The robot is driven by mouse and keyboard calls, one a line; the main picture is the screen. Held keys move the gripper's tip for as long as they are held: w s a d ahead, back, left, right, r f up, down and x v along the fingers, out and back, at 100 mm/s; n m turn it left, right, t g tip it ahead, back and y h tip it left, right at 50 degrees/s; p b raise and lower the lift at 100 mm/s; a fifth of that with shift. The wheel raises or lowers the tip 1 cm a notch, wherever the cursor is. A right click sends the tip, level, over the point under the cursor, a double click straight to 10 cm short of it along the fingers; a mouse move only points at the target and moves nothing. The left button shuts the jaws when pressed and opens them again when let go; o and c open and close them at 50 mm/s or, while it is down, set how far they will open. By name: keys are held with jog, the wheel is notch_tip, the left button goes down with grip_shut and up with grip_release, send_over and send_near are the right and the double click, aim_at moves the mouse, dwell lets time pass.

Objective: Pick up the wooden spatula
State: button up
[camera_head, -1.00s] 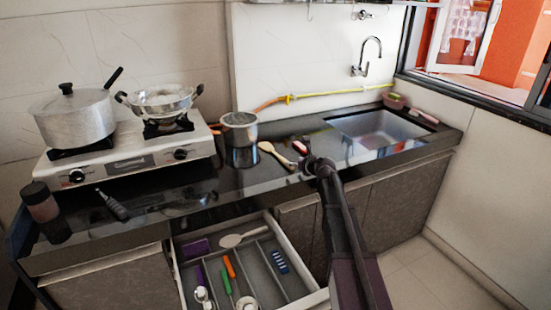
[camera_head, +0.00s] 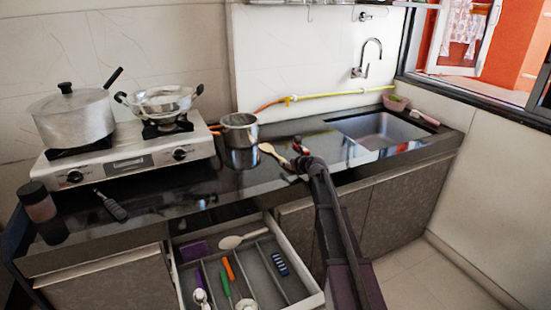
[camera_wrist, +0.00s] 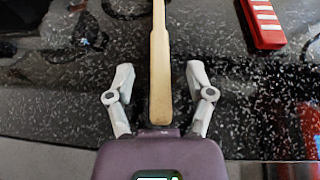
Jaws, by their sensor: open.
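My gripper (camera_wrist: 160,70) is open, with one finger on each side of the wood and a gap on both sides. In the head view my gripper (camera_head: 299,163) is low by the counter's front edge, partly hiding the spatula's near end. I cannot tell whether anything touches.
A red-and-white item (camera_wrist: 263,22) lies right of the spatula. The small pot (camera_head: 239,130) stands to the left, beyond it the stove (camera_head: 130,155). The sink (camera_head: 380,130) is to the right. An open drawer (camera_head: 305,300) with utensils juts out below the counter.

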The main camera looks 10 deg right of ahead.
aim_at(276, 155)
jog(key=shift+b+x, duration=0.35)
jog(key=shift+x, duration=1)
grip_shut()
